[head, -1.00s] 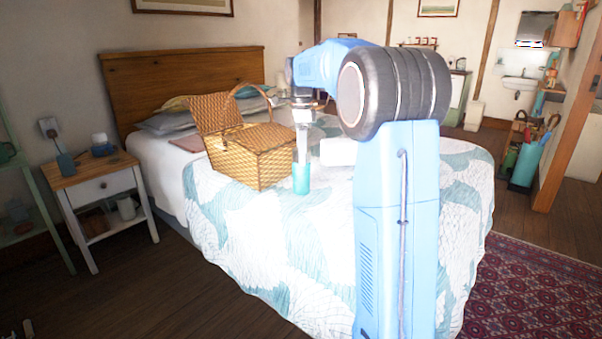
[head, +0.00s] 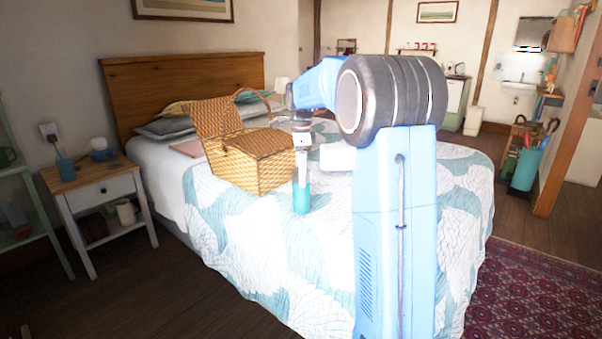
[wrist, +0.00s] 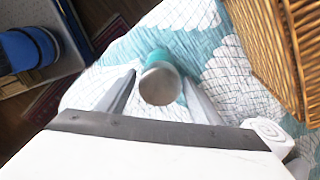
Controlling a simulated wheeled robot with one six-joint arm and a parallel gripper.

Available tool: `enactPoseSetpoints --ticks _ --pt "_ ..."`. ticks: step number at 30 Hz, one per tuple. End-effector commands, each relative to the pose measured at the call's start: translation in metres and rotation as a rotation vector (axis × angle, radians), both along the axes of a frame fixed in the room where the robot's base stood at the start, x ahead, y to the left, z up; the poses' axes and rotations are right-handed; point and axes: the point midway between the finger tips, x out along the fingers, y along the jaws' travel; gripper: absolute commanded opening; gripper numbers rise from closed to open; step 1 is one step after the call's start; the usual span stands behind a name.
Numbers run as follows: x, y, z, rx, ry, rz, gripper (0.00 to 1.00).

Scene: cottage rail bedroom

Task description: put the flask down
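The flask (head: 301,198) is teal with a metallic top and shows upright below my gripper (head: 301,178), in front of the bed's quilt. In the wrist view its round metal cap (wrist: 160,84) sits between the two fingers of my gripper (wrist: 160,76), with the teal body beyond it. The fingers flank the flask closely, and it has moved along with my gripper, so I take them as shut on it. I cannot tell whether its base touches the quilt.
A wicker basket (head: 250,165) with its lid raised stands on the bed, close left of the flask. The bed's quilt (head: 245,235) is clear in front. A nightstand (head: 97,190) holding small items stands left of the bed. A patterned rug (head: 530,295) lies at the right.

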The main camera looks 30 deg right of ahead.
Motion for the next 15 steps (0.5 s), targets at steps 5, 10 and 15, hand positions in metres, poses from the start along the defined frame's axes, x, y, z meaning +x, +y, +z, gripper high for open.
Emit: enactPoseSetpoints --ticks 5,10,15 --pt "0.000 0.000 0.000 0.000 0.000 0.000 0.65" --pt "0.000 0.000 0.002 0.000 -0.001 0.000 0.65" --pt "0.001 0.000 0.017 -0.001 -0.002 0.000 0.65"
